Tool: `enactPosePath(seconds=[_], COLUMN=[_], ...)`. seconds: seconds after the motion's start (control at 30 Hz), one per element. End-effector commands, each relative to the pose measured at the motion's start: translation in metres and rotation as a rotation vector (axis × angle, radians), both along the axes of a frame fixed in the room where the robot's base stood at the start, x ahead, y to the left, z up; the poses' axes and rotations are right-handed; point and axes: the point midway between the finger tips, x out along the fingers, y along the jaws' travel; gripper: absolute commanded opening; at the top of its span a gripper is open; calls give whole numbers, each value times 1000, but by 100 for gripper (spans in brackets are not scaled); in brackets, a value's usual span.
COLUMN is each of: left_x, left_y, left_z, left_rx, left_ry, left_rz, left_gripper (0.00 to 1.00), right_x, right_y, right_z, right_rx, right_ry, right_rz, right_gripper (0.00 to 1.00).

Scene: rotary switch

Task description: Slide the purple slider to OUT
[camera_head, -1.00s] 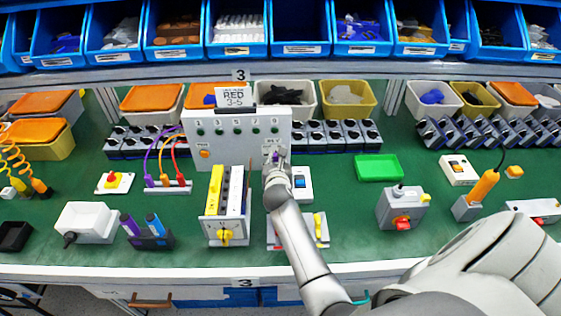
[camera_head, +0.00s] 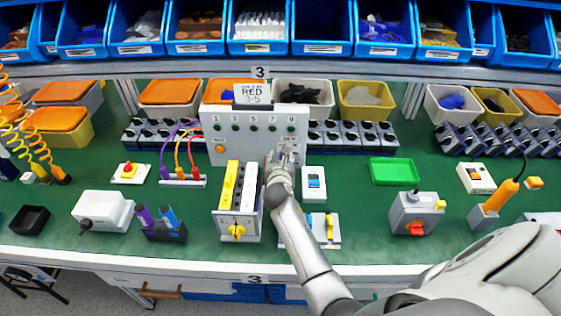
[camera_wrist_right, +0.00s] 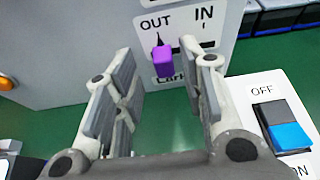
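The purple slider (camera_wrist_right: 164,62) shows in the right wrist view on the face of a white panel box (camera_wrist_right: 100,40). It stands at the left end of its slot, under the OUT label (camera_wrist_right: 156,22); the IN label (camera_wrist_right: 204,14) is to its right. My right gripper (camera_wrist_right: 170,75) is open, with one finger on each side of the slider in that view and a gap to each. I cannot tell whether the fingertips reach the slider's depth. In the head view my right gripper (camera_head: 284,152) is in front of the panel box (camera_head: 235,135) and hides the slider. My left gripper is not in view.
A block with yellow and white bars (camera_head: 238,200) stands to the left. A green tray (camera_head: 393,171) lies farther right.

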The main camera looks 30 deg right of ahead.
Motion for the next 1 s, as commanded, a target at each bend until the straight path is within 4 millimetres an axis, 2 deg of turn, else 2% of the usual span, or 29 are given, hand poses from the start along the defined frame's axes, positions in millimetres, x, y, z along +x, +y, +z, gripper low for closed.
enactPosePath(seconds=[0.27,0.7,1.0], left_x=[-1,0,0], left_y=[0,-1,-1], left_z=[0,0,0], left_rx=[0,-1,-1], left_ry=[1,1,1], left_rz=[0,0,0], left_gripper=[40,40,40], right_x=[-20,-82,-94], right_y=[12,51,59], right_z=[9,39,46], right_rx=[-1,0,1], right_ry=[-1,1,0], right_rz=[1,2,2], right_gripper=[38,38,38])
